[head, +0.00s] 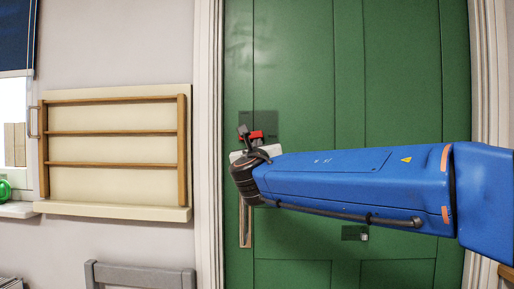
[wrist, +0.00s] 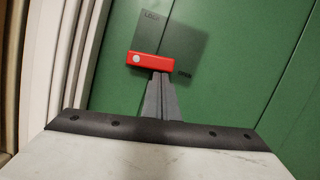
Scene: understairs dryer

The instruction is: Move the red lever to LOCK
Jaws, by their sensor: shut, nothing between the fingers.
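The red lever (wrist: 152,61) is a short bar with a pale round pivot at its left end. It lies nearly level across a dark plate (wrist: 185,45) on the green door. The lever (head: 257,135) also shows in the head view, partly behind my wrist. My gripper (wrist: 160,77) is shut and empty, its fingertips at the lever's lower edge near the middle. I cannot tell whether they touch it.
The green door (head: 300,60) fills the middle, with a white frame (head: 208,100) close on its left. A wooden rack (head: 115,131) hangs on the left wall, and a grey chair (head: 140,275) stands below it. My blue arm crosses from the right.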

